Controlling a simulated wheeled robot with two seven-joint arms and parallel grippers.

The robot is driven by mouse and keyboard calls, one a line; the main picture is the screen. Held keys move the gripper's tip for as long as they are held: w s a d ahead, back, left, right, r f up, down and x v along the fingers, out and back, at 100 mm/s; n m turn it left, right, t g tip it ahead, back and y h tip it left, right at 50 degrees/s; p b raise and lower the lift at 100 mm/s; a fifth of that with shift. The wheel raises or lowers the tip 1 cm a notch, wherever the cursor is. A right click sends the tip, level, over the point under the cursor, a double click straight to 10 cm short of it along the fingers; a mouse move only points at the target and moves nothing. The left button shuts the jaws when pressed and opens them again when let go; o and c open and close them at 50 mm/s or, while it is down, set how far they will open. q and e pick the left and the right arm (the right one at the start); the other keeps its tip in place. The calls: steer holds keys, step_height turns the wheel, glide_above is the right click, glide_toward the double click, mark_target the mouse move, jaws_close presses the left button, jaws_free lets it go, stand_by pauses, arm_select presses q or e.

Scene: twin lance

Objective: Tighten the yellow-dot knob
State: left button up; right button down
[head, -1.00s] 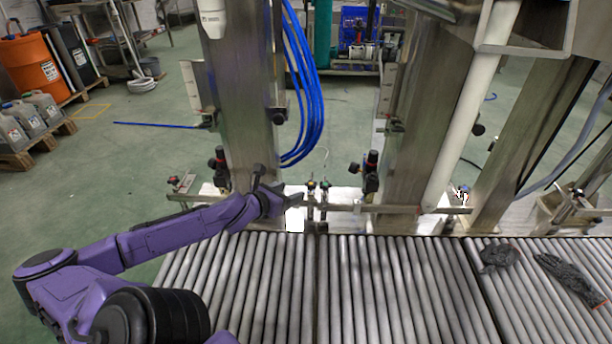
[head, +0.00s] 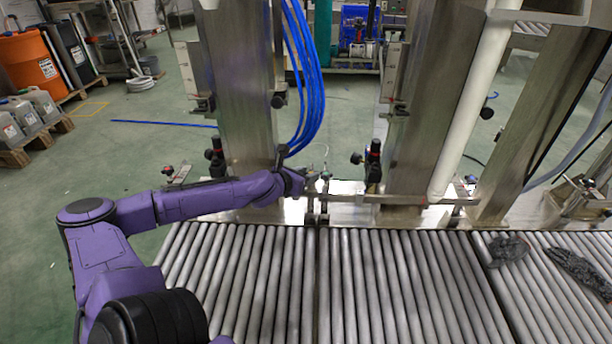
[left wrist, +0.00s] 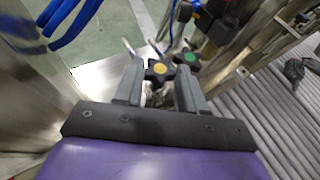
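The yellow-dot knob (left wrist: 158,69) is a dark, lobed knob with a yellow centre. In the left wrist view it sits between the fingertips of my left gripper (left wrist: 159,76). The fingers are apart, one on each side of it, and I see no clear contact. A similar green-dot knob (left wrist: 189,58) is just to its right, close to the right finger. In the head view my left gripper (head: 304,178) is at the metal rail between the two steel columns, where it largely hides the yellow-dot knob. My right gripper is in neither view.
A roller conveyor (head: 365,280) runs along the front. Steel columns stand on both sides of the knobs, with blue hoses (head: 308,85) by the left one. A black valve fitting (head: 374,160) stands right of the gripper. Dark gloves (head: 508,248) lie on the rollers at right.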

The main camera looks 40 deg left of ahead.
arm_select(q)
steer(key=shift+a+r+m+h+p, duration=0.2)
steer(key=shift+m+h+p, duration=0.7)
steer(key=shift+p, duration=0.55)
steer(key=shift+w+a+f+m+g+h+p, duration=0.15)
steer(key=shift+m+g+h, duration=0.35)
steer(key=shift+m+h, duration=0.75)
steer(key=shift+a+f+m+g+h+p, duration=0.15)
steer(key=shift+a+m+g+h, duration=0.25)
steer(key=shift+m+h, duration=0.85)
steer(key=shift+w+a+f+m+g+h+p, duration=0.15)
steer(key=shift+m+g+h, duration=0.45)
steer(key=shift+m+h, duration=0.6)
steer(key=shift+r+h, duration=0.15)
steer(key=shift+h, duration=0.15)
steer(key=o, duration=1.1)
steer(key=shift+c, duration=0.2)
steer(key=shift+r, duration=0.1)
